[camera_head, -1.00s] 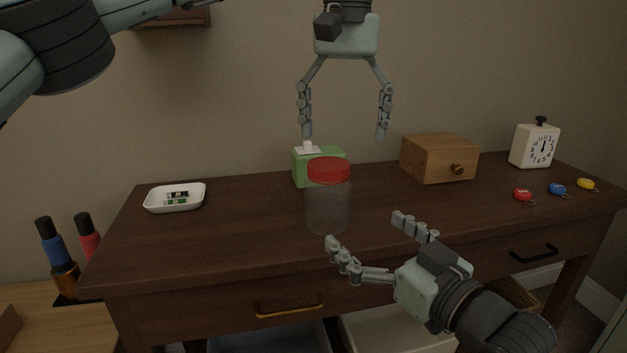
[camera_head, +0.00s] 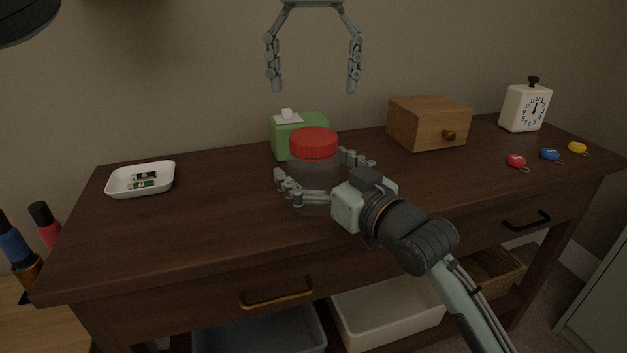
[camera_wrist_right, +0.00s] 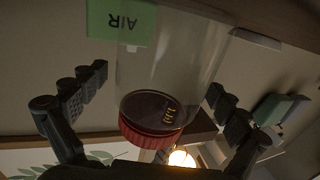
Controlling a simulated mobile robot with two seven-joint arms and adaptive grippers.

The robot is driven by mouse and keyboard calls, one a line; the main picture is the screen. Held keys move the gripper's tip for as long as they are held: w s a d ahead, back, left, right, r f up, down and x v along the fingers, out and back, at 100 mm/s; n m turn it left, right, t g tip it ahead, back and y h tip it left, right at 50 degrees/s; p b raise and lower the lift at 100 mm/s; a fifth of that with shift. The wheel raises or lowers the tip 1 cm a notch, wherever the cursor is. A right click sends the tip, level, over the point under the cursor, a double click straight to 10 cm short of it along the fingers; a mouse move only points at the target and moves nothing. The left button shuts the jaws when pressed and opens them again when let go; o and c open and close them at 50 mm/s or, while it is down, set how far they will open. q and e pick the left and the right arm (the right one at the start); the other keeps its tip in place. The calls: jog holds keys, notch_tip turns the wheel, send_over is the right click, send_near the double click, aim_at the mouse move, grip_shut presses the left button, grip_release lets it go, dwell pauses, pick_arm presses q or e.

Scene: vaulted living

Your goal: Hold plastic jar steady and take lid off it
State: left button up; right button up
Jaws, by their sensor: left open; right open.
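The plastic jar (camera_head: 312,173) is clear and stands upright near the front middle of the desk, with a red lid (camera_head: 314,143) on top. My right gripper (camera_head: 319,172) is open, one finger at each side of the jar's body below the lid. In the right wrist view the jar (camera_wrist_right: 168,60) and red lid (camera_wrist_right: 158,127) show between the spread fingers, with gaps at both sides. My left gripper (camera_head: 315,88) is open and empty, pointing down above the lid and apart from it. The hand covers part of the jar's lower body.
A green tissue box (camera_head: 287,138) stands close behind the jar. A wooden drawer box (camera_head: 425,122), a white clock (camera_head: 524,108) and several small coloured tags lie to the right. A white tray (camera_head: 112,184) with batteries is at left. The desk (camera_head: 220,200) is clear between tray and jar.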

aim_at(314, 135)
jog(key=shift+w+a, duration=0.1)
jog(key=shift+w, duration=0.05)
jog(key=shift+c, duration=0.5)
jog(key=c, duration=1.9)
pick_arm(q)
jog(key=shift+n, duration=0.4)
pick_arm(e)
jog(key=shift+c, duration=1.3)
pick_arm(q)
jog(key=n, duration=0.3)
pick_arm(e)
grip_shut()
pick_arm(q)
jog(key=shift+f+n, duration=0.2)
jog(key=shift+n, duration=0.1)
notch_tip(314, 135, down, 8)
jog(key=shift+r, duration=0.2)
